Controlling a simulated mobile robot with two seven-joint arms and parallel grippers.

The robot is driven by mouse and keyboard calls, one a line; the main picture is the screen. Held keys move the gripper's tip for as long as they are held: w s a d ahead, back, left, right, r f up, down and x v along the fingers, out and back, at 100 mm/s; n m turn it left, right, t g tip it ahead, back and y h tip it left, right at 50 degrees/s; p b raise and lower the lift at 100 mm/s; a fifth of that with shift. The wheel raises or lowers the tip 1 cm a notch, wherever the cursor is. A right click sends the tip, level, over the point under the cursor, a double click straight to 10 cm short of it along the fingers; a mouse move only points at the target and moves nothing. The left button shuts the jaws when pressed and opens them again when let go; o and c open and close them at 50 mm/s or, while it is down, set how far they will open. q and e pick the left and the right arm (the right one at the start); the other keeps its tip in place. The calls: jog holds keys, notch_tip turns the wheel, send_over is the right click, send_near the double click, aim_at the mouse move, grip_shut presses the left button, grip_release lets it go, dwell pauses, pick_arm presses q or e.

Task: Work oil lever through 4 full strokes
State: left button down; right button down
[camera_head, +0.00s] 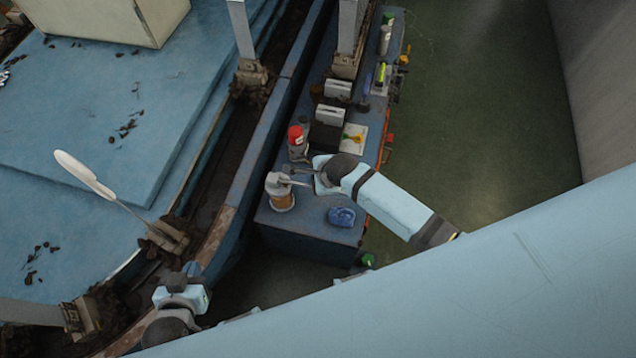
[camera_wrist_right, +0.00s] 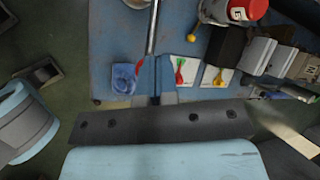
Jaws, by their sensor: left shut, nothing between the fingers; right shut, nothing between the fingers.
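A small oiler with a grey top and amber body (camera_head: 282,198) stands on the blue bench's near end in the head view. Thin grey bars run from its top toward my right gripper (camera_head: 314,180); I cannot tell which one is the oil lever. In the right wrist view a slim metal rod (camera_wrist_right: 153,28) reaches down from the top edge, with a red piece near its lower end. My right gripper (camera_wrist_right: 155,100) is shut beside this rod; contact is unclear. My left gripper (camera_head: 182,288) is low at the left, shut and away from the bench.
A red-capped container (camera_head: 297,142) stands just behind the oiler. A crumpled blue cloth (camera_head: 341,216) lies at the bench's near right. Grey boxes (camera_head: 330,114) and small tools stand farther back. A white flat form (camera_head: 84,174) rises at left beside the blue machine (camera_head: 110,170).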

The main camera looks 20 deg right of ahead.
jog(key=shift+f, duration=0.2)
dwell(0.7)
jog(key=shift+f, duration=0.2)
jog(key=shift+s+d+f+b, duration=0.15)
jog(key=shift+f+b, duration=0.1)
jog(key=shift+f, duration=0.95)
jog(key=shift+s+d+f+b, duration=0.1)
jog(key=shift+f+b, duration=0.15)
jog(key=shift+f, duration=0.9)
dwell(1.9)
dwell(0.6)
jog(key=shift+w+r+p, duration=0.1)
jog(key=shift+r+p, duration=0.8)
jog(key=shift+p, duration=0.05)
jog(key=shift+w+a+r+p, duration=0.1)
jog(key=shift+a+r+p, duration=0.05)
jog(key=shift+r+p, duration=0.85)
jog(key=shift+w+a+r+p, duration=0.1)
jog(key=shift+a+r+p, duration=0.05)
jog(key=shift+r+p, duration=0.8)
jog(key=shift+f, duration=0.1)
